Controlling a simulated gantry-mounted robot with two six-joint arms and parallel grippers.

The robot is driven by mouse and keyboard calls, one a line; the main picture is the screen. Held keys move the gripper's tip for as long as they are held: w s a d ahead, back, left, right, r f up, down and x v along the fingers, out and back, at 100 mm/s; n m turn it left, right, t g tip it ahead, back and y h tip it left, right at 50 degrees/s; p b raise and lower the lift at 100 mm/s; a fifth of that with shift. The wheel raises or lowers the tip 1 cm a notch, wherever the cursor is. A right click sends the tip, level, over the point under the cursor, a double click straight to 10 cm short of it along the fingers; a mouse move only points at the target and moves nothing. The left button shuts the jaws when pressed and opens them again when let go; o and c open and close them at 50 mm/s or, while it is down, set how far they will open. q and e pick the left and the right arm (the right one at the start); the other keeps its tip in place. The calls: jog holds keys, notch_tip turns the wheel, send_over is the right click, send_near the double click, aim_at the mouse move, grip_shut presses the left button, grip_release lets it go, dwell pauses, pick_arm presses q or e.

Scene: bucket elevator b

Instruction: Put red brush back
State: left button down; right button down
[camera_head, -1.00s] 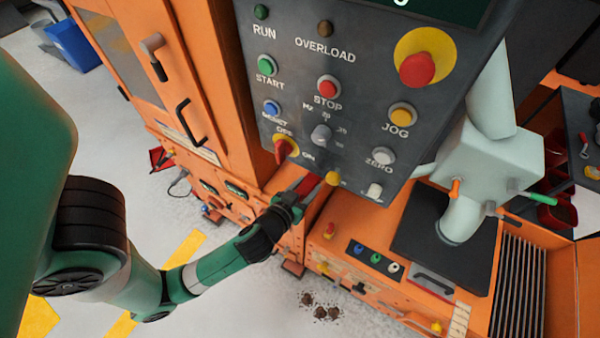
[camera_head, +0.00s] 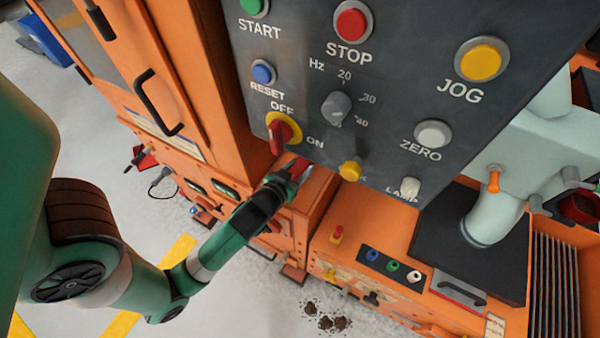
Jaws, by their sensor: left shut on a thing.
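My left gripper (camera_head: 296,174) reaches in from the left, below the lower edge of the grey control panel, above the orange cabinet's ledge. It is shut on a red thing (camera_head: 301,166), which I take to be the red brush. Only a small part of it shows between and beyond the fingers; its bristles and far end are not clear. I cannot tell whether it touches the orange ledge behind it. My right gripper is not in view.
The control panel (camera_head: 400,60) with its red-and-yellow switch (camera_head: 281,134) hangs close above the gripper. An orange machine base (camera_head: 375,225) stands to the right. Dark spilled clumps (camera_head: 325,321) lie on the pale floor. A red object (camera_head: 146,159) lies by the cabinet at left.

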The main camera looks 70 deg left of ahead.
pick_arm(q)
jog(key=shift+d+r, duration=0.1)
jog(key=shift+d, duration=0.05)
jog(key=shift+f, duration=0.2)
jog(key=shift+c, duration=1.4)
grip_release()
